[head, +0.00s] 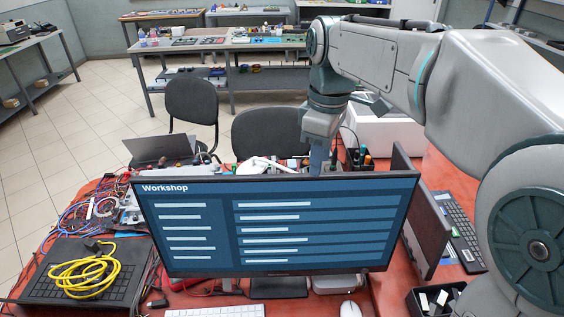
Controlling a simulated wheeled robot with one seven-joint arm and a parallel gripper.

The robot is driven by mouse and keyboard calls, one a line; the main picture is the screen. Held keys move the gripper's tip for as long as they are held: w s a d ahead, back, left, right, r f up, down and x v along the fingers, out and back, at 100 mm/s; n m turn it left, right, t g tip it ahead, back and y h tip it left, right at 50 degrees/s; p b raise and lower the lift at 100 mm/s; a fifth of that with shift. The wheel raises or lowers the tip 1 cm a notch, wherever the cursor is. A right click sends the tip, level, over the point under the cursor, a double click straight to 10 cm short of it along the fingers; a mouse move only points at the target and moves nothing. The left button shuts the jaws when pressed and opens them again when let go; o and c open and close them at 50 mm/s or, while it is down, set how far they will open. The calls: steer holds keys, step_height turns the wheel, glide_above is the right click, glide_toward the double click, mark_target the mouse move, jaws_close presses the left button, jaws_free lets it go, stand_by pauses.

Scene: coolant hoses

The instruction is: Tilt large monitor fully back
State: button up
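The large monitor (275,225) stands in the middle of the red desk, its screen facing me and showing a blue "Workshop" page. Its top edge runs almost level across the picture. My gripper (317,163) reaches down from the upper right to the middle-right of that top edge. The fingers point down, and their tips meet or pass behind the edge. I cannot tell whether they touch the monitor or how far apart they are. The monitor's back is hidden, and its stand is mostly hidden.
A second, smaller monitor (428,228) stands angled close to the right. A yellow cable coil (85,272) and tangled wires lie at left. A white keyboard (215,311) and mouse (350,309) lie in front. A laptop (162,149) and two chairs stand behind.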

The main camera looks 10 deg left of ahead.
mark_target(277, 175)
steer(key=w+a+r+n+p, duration=0.15)
steer(key=a+r+n, duration=0.3)
steer(key=a, duration=0.45)
steer(key=shift+n+g+h, duration=0.3)
steer(key=shift+n+g, duration=0.1)
steer(key=shift+n, duration=0.05)
steer(key=f, duration=0.4)
steer(key=s+f+p, duration=0.1)
steer(key=f, duration=0.8)
steer(key=shift+s+d+f, duration=0.3)
steer(key=shift+f, duration=0.05)
jaws_close()
